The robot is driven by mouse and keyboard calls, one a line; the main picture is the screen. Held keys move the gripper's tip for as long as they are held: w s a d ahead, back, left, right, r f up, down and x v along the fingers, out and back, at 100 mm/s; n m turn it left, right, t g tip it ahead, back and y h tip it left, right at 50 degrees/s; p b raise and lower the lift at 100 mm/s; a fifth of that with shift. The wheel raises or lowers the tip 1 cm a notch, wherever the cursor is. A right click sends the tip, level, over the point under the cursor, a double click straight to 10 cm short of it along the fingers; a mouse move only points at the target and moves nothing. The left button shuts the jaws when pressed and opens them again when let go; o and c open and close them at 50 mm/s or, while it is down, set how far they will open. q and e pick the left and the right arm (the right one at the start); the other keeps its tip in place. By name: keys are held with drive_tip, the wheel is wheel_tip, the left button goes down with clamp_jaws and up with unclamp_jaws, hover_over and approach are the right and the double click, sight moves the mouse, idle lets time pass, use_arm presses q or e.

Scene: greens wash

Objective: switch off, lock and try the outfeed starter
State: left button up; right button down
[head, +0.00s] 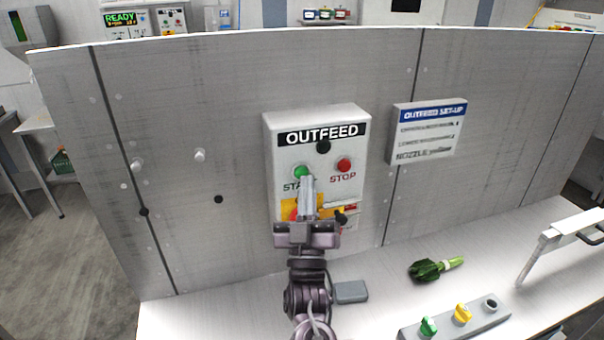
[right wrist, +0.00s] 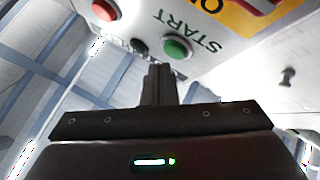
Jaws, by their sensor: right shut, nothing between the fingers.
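The outfeed starter (head: 356,125) is a pale box on the steel panel, with a black OUTFEED label. Its green START button (head: 301,172) and red STOP button (head: 344,165) sit below a dark round lamp (head: 323,147). Below them is a yellow plate (head: 288,206) with red parts, mostly hidden behind my gripper. A black knob-like part (head: 341,217) shows at its right. My right gripper (head: 307,181) is shut and empty, its tips just below START. In the right wrist view the shut fingers (right wrist: 157,72) are close to the green button (right wrist: 177,48); contact cannot be told.
A sign (head: 430,130) hangs right of the starter. On the bench lie a grey block (head: 350,292), a bunch of greens (head: 430,269) and a grey holder (head: 408,333) with green and yellow nozzles. A pale handled tool (head: 541,246) stands at the right. Pegs stick out of the panel's left side.

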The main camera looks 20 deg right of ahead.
drive_tip(key=shift+w, duration=0.4)
drive_tip(key=shift+w, duration=0.4)
idle(0.6)
drive_tip(key=shift+s, duration=0.85)
drive_tip(key=s+p, duration=0.1)
drive_tip(key=s, duration=0.4)
drive_tip(key=shift+d, duration=0.1)
idle(0.3)
idle(0.5)
